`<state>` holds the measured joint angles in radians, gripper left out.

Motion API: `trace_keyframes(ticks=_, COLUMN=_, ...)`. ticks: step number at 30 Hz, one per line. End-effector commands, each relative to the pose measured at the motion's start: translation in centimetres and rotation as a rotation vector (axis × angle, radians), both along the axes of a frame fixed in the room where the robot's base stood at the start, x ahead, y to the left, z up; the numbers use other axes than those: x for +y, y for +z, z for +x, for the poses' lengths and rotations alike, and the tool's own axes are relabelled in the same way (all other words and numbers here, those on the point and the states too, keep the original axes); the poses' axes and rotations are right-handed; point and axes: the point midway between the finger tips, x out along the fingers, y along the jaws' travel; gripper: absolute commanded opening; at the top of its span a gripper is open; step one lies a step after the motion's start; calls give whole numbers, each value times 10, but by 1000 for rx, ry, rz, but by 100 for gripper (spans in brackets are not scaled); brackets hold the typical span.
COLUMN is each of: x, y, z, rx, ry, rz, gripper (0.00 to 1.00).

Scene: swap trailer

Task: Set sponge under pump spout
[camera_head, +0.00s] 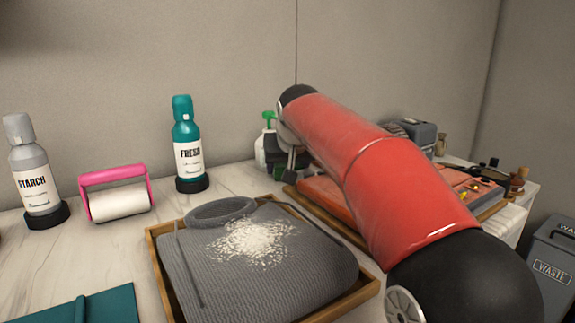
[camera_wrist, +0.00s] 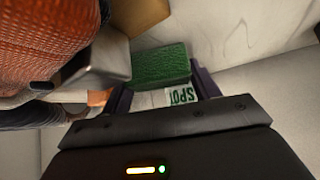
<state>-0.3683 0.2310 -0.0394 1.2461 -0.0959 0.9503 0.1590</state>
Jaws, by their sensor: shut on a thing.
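The sponge (camera_wrist: 160,64) shows in the wrist view as a green, rough-textured block at the fingertips of my gripper (camera_wrist: 163,88). My gripper is shut on it, one dark finger at each side. A white label reading SPOT (camera_wrist: 180,95) shows between the fingers, partly covered. In the head view, a bottle with a green pump top (camera_head: 268,118) stands near the wall behind my red arm. My gripper's dark end (camera_head: 278,152) is close beside this bottle.
A wooden tray (camera_head: 165,270) holds a folded grey knit garment (camera_head: 190,265) with white powder on it. An orange garment (camera_head: 325,195) lies right of it, partly behind my arm. A teal bottle (camera_head: 187,150), a lint roller (camera_head: 118,195) and a STARCH bottle (camera_head: 35,175) stand left.

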Motion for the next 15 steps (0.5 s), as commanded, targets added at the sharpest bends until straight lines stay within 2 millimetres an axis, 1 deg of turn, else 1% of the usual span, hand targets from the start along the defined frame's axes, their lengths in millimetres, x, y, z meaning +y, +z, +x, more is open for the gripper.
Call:
trace_keyframes(ticks=1, x=0, y=-3, z=0, rx=0, ry=0, rz=0, gripper=40)
trace_keyframes(ticks=2, x=0, y=-3, z=0, rx=0, ry=0, rz=0, gripper=62)
trace_keyframes(ticks=6, x=0, y=-2, z=0, rx=0, ry=0, rz=0, gripper=81)
trace_keyframes(ticks=7, x=0, y=-2, z=0, rx=0, ry=0, rz=0, gripper=83)
trace_keyframes(ticks=15, x=0, y=-1, z=0, rx=0, ry=0, rz=0, gripper=83)
